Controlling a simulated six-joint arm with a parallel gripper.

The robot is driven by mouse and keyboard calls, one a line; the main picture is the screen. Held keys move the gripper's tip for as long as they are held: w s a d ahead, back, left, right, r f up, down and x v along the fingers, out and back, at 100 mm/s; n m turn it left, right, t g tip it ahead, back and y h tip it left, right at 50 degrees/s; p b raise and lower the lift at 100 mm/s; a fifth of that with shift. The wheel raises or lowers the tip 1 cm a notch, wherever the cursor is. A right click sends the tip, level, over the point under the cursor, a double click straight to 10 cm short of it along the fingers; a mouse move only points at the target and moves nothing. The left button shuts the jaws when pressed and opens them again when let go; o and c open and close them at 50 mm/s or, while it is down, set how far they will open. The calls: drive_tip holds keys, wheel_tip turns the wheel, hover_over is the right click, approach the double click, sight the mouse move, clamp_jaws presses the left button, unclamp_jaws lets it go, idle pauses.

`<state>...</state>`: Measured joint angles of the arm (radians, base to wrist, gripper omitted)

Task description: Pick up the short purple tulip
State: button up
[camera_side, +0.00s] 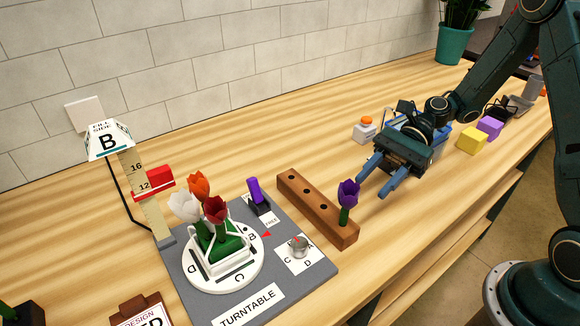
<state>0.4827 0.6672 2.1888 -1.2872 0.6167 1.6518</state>
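The short purple tulip (348,194) stands upright at the front end of a brown wooden block (318,210), its green stem going down to the block. My gripper (376,180) is just right of the flower and apart from it. Its two blue fingers are spread wide with nothing between them, so it is open. The fingers point down and to the left, near the tulip's side.
Left of the block is a grey turntable base (325,283) with a white disc (190,276) carrying orange, white and dark red tulips. A ruler post (147,196) stands behind it. Yellow (471,140) and purple (490,126) cubes lie right of my gripper.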

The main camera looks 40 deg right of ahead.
sight(343, 222)
drive_tip(key=shift+x, duration=2.25)
drive_tip(key=shift+x, duration=2.6)
drive_tip(key=shift+c, duration=0.5)
clamp_jaws()
